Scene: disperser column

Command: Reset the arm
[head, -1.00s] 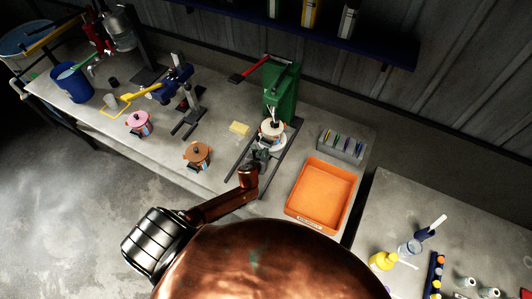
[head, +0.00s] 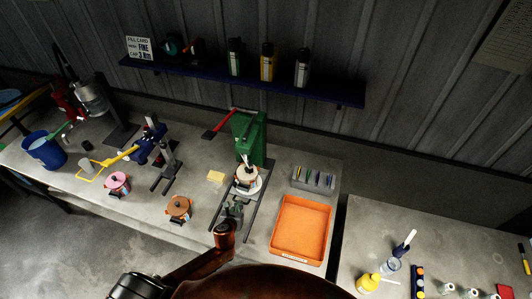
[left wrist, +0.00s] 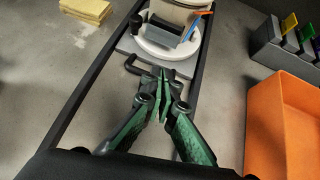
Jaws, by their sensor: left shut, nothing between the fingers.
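My left gripper (head: 234,208) is shut and empty, low over the rails in front of the green press (head: 248,135). In the left wrist view its green fingers (left wrist: 163,78) come together at the tips, just short of a black handle on the white round plate (left wrist: 165,50). I cannot tell whether they touch it. A cream pot (head: 246,174) stands on that plate under the press; its lower part also shows in the left wrist view (left wrist: 178,14). My right gripper is not in view.
An orange tray (head: 301,229) and a grey rack (head: 313,179) stand right of the press. A yellow sponge (head: 216,177), a brown-lidded pot (head: 179,208) and a pink-lidded pot (head: 117,183) are left. A blue shelf (head: 210,83) with bottles hangs behind.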

